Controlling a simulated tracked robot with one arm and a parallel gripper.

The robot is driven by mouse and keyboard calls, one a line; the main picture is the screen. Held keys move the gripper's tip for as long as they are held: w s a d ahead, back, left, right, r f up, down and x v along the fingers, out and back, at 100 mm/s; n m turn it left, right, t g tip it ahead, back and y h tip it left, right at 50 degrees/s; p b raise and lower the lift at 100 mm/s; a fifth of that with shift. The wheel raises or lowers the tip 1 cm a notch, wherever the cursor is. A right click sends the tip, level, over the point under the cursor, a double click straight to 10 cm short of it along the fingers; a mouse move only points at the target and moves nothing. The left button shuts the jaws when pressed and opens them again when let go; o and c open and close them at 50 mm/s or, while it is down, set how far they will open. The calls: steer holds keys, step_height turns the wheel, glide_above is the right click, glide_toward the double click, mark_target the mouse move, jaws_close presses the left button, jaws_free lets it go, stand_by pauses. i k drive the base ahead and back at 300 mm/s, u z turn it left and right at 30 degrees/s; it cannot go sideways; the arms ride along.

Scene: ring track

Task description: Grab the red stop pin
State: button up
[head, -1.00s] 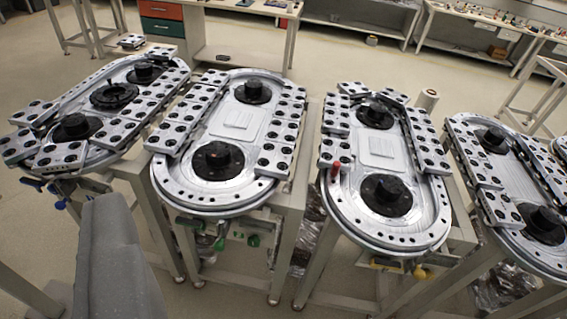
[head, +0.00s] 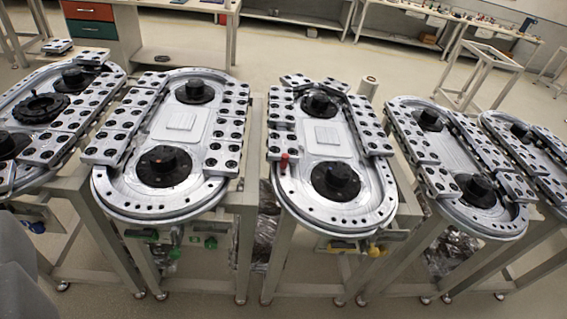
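The red stop pin (head: 284,160) is a small upright red piece in the head view. It stands at the left rim of the middle-right ring track (head: 331,216), just in front of that track's left row of carriage blocks. The track is a silver oval with two black hubs, and the pin is left of the front hub (head: 336,181). Nothing covers the pin. My gripper does not show in the view.
Similar ring tracks stand on metal frames to the left (head: 160,206) and right (head: 481,212), with narrow gaps between them. Yellow and green handles hang below some tracks. A drawer cabinet (head: 93,22) and workbenches line the back. Open floor lies behind the tracks.

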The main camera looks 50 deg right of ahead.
mark_target(285, 157)
steer(key=u, duration=2.15)
steer(key=k, duration=1.15)
steer(key=z, duration=1.75)
steer(key=i, duration=0.95)
steer(key=z, duration=0.1)
